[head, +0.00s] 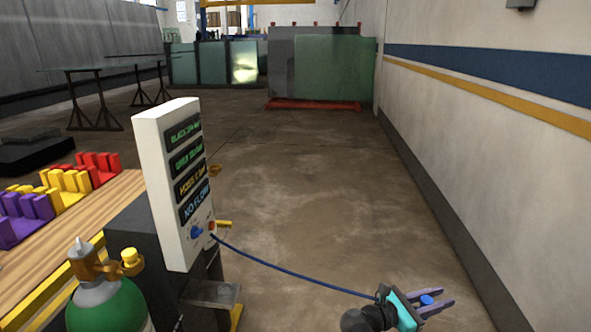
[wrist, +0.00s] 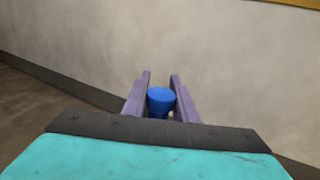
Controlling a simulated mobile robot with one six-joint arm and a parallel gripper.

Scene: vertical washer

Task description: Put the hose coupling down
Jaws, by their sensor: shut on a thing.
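My gripper (head: 432,300) is at the lower right of the head view, out over the open floor near the right wall. Its purple fingers (wrist: 160,88) are shut on the blue hose coupling (wrist: 161,100). The coupling also shows as a small blue spot between the fingers in the head view (head: 427,300). A dark blue hose (head: 290,271) runs from the front of the white panel (head: 165,185) to my gripper. The lower part of the coupling is hidden by my gripper in the wrist view.
A green gas cylinder (head: 108,306) with a brass valve stands at the lower left. A wooden bench (head: 50,255) holds purple, yellow and red racks. A small grey ledge (head: 212,293) sits below the panel. The right wall (head: 480,130) is close to my gripper; the middle floor is clear.

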